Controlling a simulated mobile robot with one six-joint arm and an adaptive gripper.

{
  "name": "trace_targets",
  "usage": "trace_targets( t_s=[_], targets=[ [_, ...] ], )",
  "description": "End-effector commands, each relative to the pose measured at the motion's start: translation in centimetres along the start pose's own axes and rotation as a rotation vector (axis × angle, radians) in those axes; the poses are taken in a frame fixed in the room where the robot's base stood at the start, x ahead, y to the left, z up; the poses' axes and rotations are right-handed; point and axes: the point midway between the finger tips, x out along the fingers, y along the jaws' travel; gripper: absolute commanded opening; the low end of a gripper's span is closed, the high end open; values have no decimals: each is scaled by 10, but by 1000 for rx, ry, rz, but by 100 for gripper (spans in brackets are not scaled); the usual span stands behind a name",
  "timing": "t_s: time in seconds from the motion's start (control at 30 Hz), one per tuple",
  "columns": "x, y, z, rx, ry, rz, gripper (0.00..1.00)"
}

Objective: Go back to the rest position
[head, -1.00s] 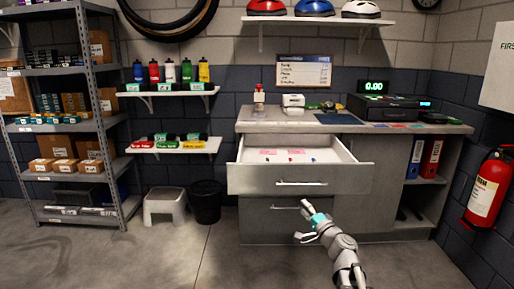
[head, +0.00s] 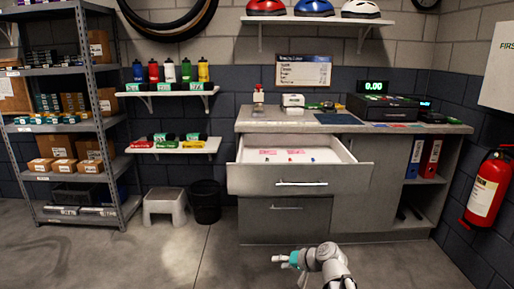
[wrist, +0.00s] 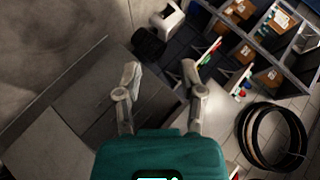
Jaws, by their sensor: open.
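My gripper (head: 281,262) is low in front of the counter in the head view, pointing left, with nothing visible in it. In the wrist view its two fingers (wrist: 160,85) are spread apart and empty. Behind them the wrist view shows the counter front, tilted. The counter's top drawer (head: 290,178) is pulled open, with pink papers and several small items inside. The lower drawer (head: 287,208) is shut. My gripper is apart from both drawers.
A grey shelf rack (head: 80,130) stands at the left. A white step stool (head: 165,205) and a black bin (head: 206,201) stand left of the counter (head: 350,128). A red fire extinguisher (head: 487,188) hangs at the right. The floor in front is clear.

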Motion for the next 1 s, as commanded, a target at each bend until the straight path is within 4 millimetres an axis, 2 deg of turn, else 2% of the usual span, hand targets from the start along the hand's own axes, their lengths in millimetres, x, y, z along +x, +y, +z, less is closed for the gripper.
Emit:
trace_targets(
  t_s=[0.1,0.4,0.7,1.0],
  targets=[
    [-1,16,27,-40,-107,115,51],
    [-25,65,80,-100,-347,443,51],
    [-53,93,103,-109,-470,669,51],
    [-78,104,112,-105,-537,819,51]
  ],
)
